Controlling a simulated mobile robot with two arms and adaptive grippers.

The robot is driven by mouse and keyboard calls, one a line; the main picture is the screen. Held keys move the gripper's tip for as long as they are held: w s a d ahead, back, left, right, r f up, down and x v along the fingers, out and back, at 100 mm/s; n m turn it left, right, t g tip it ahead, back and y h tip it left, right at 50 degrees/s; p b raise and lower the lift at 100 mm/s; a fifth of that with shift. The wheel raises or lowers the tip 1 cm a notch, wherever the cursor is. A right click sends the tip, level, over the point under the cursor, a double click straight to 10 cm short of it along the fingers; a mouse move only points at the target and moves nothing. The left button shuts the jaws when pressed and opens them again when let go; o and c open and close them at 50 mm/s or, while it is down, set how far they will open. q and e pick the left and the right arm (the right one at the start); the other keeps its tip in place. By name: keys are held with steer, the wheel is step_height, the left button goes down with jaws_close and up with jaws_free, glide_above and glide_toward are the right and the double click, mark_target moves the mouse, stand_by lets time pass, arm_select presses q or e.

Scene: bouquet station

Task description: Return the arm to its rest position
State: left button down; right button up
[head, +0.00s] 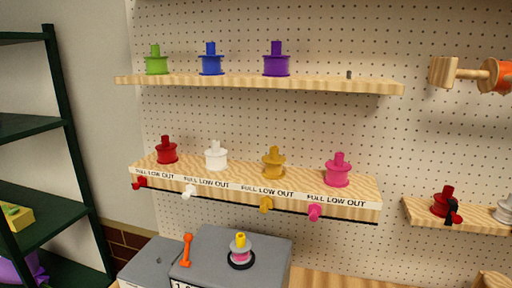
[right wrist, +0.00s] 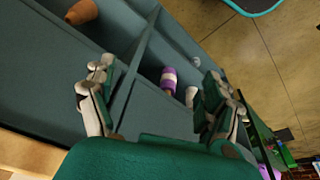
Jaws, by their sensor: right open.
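My right gripper (right wrist: 163,80) shows in the right wrist view, with its two fingers spread wide apart and nothing between them. Beyond the fingers is a blue-grey compartmented surface (right wrist: 60,55). A purple and white spool-like item (right wrist: 168,79) lies in a compartment behind the gap, apart from the fingers. Neither gripper shows in the head view, and my left gripper is in neither view.
In the head view, an upper shelf (head: 340,84) and a lower labelled shelf (head: 235,184) carry coloured spools on a pegboard. A grey box (head: 215,244) stands below. A dark green rack (head: 62,125) is at left. The right wrist view shows a terracotta-coloured item (right wrist: 82,12).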

step_height(320, 180, down, 14)
steer(key=s, duration=0.2)
steer(key=s+d+f+g+b, duration=0.1)
steer(key=s+d+f+g, duration=0.1)
steer(key=s+f, duration=1.5)
step_height(320, 180, down, 4)
steer(key=shift+s+d+r+b, duration=0.25)
steer(key=shift+s+d+b, duration=0.1)
steer(key=shift+d, duration=0.3)
